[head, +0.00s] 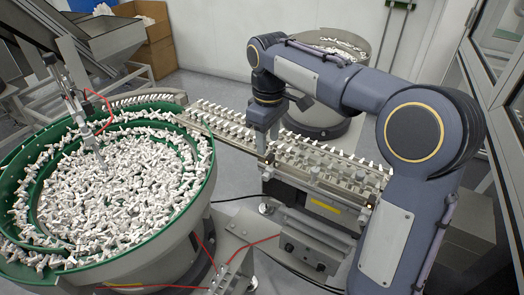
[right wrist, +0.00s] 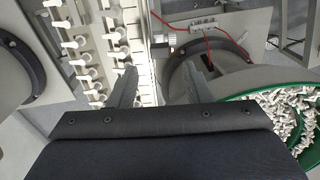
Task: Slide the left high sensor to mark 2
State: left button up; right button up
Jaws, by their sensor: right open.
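My right gripper (head: 262,148) is over the linear feed track (head: 330,166), pointing down. In the right wrist view its two fingers (right wrist: 160,86) are spread apart with nothing between them. A small dark block with a pale end (right wrist: 162,42) sits beyond the fingertips, beside the track's edge; it may be the left high sensor, but I cannot be sure. It is apart from the fingers in that picture. Position marks are too small to read. My left gripper is in neither view.
Another round bowl (head: 350,36) stands behind my right arm. A red cable (head: 246,243) runs near the track base.

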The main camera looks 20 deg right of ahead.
jog(key=shift+f, duration=2.15)
grip_shut()
